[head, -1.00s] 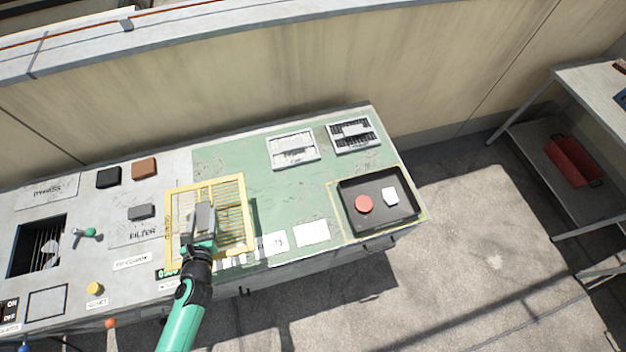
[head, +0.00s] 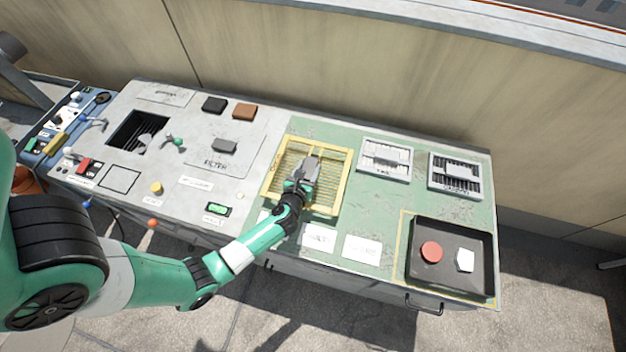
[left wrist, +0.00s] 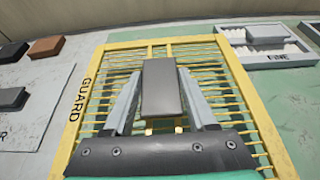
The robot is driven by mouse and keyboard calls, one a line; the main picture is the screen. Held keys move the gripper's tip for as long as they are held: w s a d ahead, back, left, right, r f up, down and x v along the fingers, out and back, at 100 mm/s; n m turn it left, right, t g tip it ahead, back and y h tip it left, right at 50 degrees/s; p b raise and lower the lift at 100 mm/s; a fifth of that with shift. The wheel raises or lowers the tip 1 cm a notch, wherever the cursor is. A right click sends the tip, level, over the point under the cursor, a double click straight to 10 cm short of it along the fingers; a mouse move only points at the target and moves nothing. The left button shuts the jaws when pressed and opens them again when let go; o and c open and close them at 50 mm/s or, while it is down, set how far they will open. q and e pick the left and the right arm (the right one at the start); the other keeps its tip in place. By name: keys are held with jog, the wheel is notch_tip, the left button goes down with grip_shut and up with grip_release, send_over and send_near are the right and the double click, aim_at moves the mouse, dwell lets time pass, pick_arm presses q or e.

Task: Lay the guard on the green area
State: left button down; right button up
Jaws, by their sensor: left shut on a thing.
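The guard (head: 342,187) is a flat yellow frame with thin yellow bars and a grey block handle. My left gripper (head: 303,182) is shut on that handle, over the middle of the guard. In the left wrist view the handle (left wrist: 161,87) sits between the fingers, and the guard (left wrist: 240,75) spreads around it with the word GUARD on its left side. The green area (head: 375,213) is the bench's painted right part. The guard lies mostly over its left end, near the grey border. I cannot tell whether it touches the surface. My right gripper is out of view.
Two white-framed filter panels (head: 385,158) (head: 455,176) lie at the back of the green area. A black tray (head: 418,276) with a red disc and a white piece stands at the right. Black and brown blocks (head: 245,111) lie on the grey part. White labels (head: 362,249) line the front.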

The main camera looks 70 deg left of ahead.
pick_arm(q)
jog(key=shift+w+a+f, duration=0.1)
jog(key=shift+w+f, duration=0.4)
jog(key=shift+f, duration=0.05)
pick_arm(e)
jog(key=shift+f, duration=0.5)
pick_arm(q)
jog(key=f+b, duration=0.3)
jog(key=f, duration=0.1)
jog(key=shift+w+b, duration=0.35)
jog(key=shift+w, duration=0.05)
jog(key=shift+s+r, duration=0.1)
jog(key=shift+r, duration=0.05)
jog(key=shift+c, duration=1)
grip_release()
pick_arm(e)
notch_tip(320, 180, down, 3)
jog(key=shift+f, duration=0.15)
